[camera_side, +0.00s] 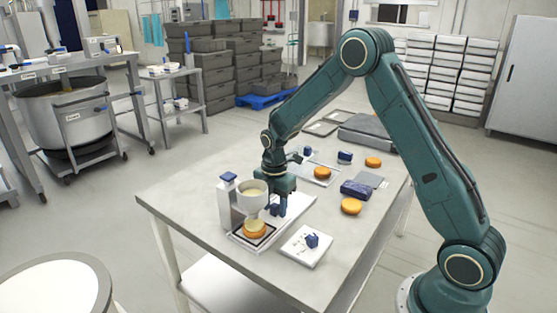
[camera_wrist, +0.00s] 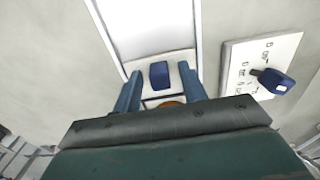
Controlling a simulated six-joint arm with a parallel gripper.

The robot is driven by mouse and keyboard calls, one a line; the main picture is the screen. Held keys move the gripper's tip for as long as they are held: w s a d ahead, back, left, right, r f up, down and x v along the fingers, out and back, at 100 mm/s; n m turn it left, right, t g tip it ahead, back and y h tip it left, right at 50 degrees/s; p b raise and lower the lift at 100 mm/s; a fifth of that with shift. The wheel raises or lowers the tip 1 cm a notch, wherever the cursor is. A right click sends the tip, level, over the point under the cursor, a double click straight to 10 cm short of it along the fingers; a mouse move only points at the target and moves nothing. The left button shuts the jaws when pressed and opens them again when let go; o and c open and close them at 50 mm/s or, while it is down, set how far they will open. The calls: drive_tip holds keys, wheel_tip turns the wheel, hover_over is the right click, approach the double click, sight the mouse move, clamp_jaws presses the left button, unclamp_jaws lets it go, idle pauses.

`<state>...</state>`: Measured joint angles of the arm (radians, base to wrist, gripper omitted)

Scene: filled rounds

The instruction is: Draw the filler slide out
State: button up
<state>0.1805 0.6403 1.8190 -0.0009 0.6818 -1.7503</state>
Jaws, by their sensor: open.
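The filler (camera_side: 226,204) is a white post with a blue knob on top and a cream-filled bowl (camera_side: 253,200). A golden round (camera_side: 255,229) sits below the bowl on a dark-edged square; its edge shows in the wrist view (camera_wrist: 168,102). My gripper (camera_side: 276,211) is open, pointing down beside the bowl. In the wrist view, the blue block (camera_wrist: 159,75) on a white plate (camera_wrist: 143,69), which looks like the slide's handle, lies between my open fingers (camera_wrist: 159,68), with gaps on both sides. Whether the fingers reach down around it I cannot tell.
A white marked panel (camera_side: 300,248) with a blue knob (camera_side: 312,240) stands to the right, close to my gripper. More rounds (camera_side: 351,206), a dark blue box (camera_side: 356,189) and a grey case (camera_side: 372,133) lie farther along the table (camera_side: 190,200). The front left tabletop is clear.

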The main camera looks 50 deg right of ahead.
drive_tip(key=shift+f, duration=0.1)
clamp_jaws()
drive_tip(key=d, duration=1.1)
drive_tip(key=shift+d, duration=0.3)
drive_tip(key=shift+c, duration=1.3)
unclamp_jaws()
drive_tip(key=shift+d, duration=0.1)
drive_tip(key=shift+o, duration=1.3)
wheel_tip(320, 180, up, 14)
